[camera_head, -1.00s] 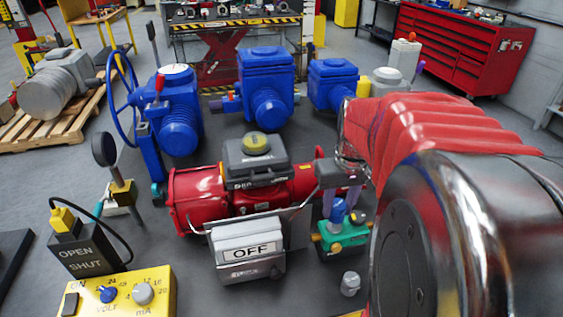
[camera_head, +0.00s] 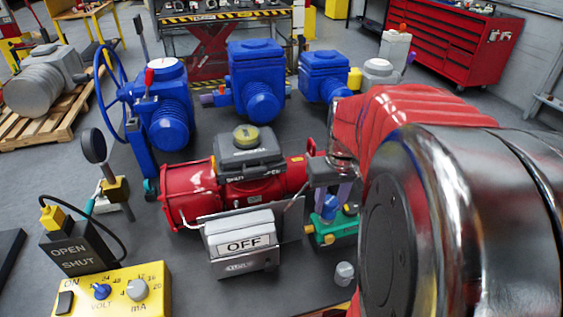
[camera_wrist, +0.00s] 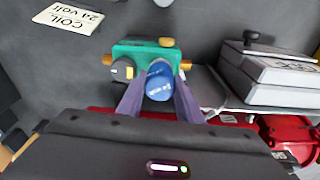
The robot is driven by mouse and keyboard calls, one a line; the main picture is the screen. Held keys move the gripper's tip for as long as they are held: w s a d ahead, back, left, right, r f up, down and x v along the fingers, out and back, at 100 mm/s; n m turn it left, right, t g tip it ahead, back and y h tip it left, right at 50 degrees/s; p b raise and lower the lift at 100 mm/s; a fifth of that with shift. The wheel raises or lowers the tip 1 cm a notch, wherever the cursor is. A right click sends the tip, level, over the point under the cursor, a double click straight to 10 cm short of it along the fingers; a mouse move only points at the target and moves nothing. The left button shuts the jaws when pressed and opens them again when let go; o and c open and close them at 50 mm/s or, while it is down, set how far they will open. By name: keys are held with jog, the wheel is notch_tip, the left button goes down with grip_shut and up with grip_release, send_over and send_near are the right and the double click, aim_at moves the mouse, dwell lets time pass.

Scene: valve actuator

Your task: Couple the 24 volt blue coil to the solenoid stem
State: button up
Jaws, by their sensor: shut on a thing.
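The blue coil (camera_head: 329,206) is held between the purple fingers of my gripper (camera_head: 336,198). The wrist view shows the same blue coil (camera_wrist: 158,82) end-on between the fingertips of my gripper (camera_wrist: 159,98). The coil is over the green valve block (camera_head: 322,233), which has brass fittings at its sides. In the wrist view the green block (camera_wrist: 136,51) lies behind the coil. The solenoid stem is hidden, so I cannot tell whether the coil is around it or above it.
A red actuator (camera_head: 187,190) with a grey OFF box (camera_head: 240,240) stands just left of the green block. A small grey cylinder (camera_head: 344,272) stands in front. A coil 24 volt card (camera_wrist: 67,14) lies on the dark surface. Blue actuators (camera_head: 255,85) stand behind.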

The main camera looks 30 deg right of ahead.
aim_at(332, 205)
jog(key=shift+f, duration=0.75)
jog(key=o, duration=1.2)
jog(key=shift+r, duration=0.1)
notch_tip(332, 205, up, 14)
jog(key=s, duration=0.1)
jog(key=shift+s+a+f, duration=0.25)
jog(key=shift+a, duration=0.05)
dwell(0.4)
